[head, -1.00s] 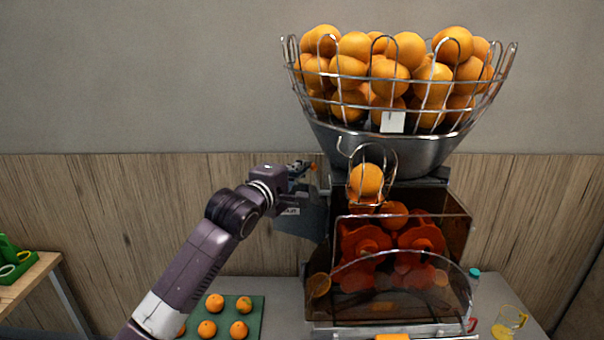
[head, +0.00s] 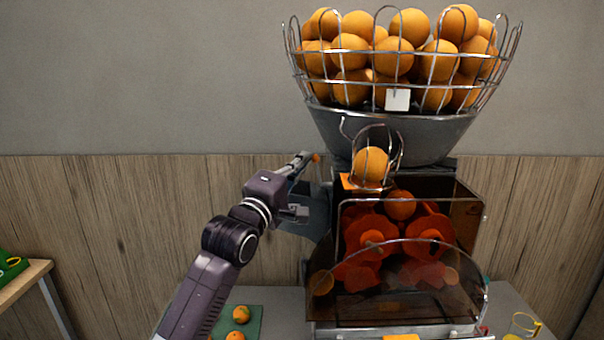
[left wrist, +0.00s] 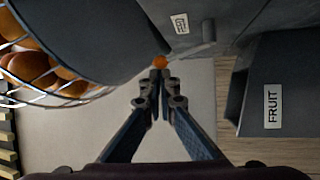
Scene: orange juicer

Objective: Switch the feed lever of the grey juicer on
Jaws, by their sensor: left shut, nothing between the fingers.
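The grey juicer (head: 395,255) stands on the counter with its basket of oranges on top. Its feed lever (left wrist: 203,51) is a grey rod with an orange knob (left wrist: 160,62) at its end, below the hopper. The knob also shows in the head view (head: 316,158), left of the juicer. My left gripper (left wrist: 158,76) is shut and empty, its fingertips right at the knob. I cannot tell whether they touch it. In the head view the left gripper (head: 303,160) points up and right to the knob. My right gripper is not in view.
A grey bin labelled FRUIT (left wrist: 272,105) sits beside the lever, below my gripper. The hopper (left wrist: 85,35) is close on the other side. A green tray (head: 255,318) with oranges lies on the counter. A yellow-handled cup (head: 523,325) stands at right.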

